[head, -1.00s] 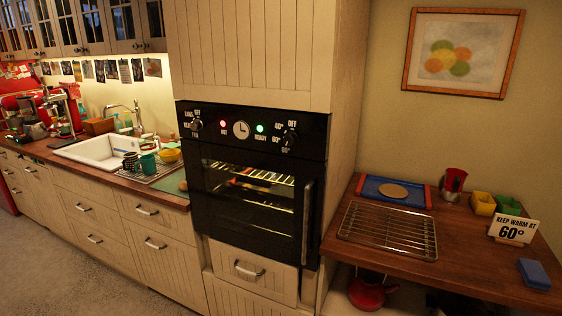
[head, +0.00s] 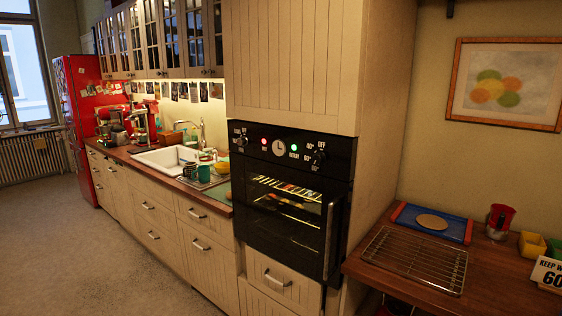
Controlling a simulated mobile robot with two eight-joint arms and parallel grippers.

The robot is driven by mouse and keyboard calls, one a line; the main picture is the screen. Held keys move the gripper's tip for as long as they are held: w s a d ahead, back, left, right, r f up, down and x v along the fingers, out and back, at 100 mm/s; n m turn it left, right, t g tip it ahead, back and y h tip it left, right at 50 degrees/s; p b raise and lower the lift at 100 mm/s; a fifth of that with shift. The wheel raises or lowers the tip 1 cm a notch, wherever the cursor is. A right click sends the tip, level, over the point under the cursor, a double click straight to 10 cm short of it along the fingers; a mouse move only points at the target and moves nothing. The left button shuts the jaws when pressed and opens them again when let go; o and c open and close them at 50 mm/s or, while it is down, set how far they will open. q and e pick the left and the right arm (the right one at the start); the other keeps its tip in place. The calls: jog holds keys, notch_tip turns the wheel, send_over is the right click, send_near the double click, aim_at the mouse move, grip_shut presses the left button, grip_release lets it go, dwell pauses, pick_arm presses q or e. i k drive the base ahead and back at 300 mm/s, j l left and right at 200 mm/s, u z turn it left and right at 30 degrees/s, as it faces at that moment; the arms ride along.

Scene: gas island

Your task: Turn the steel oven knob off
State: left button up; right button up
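The black built-in oven (head: 290,243) stands in a tall cream cabinet right of centre. Its control panel has a left knob (head: 241,140) and a right knob (head: 318,157), with a round clock (head: 279,147) between them. Both knobs are dark and small; a steel finish cannot be told. White markings surround the knobs, including OFF above the right one. The oven door is closed, and racks with food show lit inside. Neither of my grippers is in view.
A wooden counter (head: 490,262) at right holds a wire rack (head: 415,258), a blue tray (head: 431,222), a red cup (head: 499,220) and a sign (head: 549,273). A sink (head: 166,158) and drawers line the left. Open floor (head: 100,255) lies in front of the drawers.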

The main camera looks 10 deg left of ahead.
aim_at(244, 142)
jog(key=i+j+u, duration=0.1)
jog(key=i+j, duration=1.35)
jog(key=j, duration=0.1)
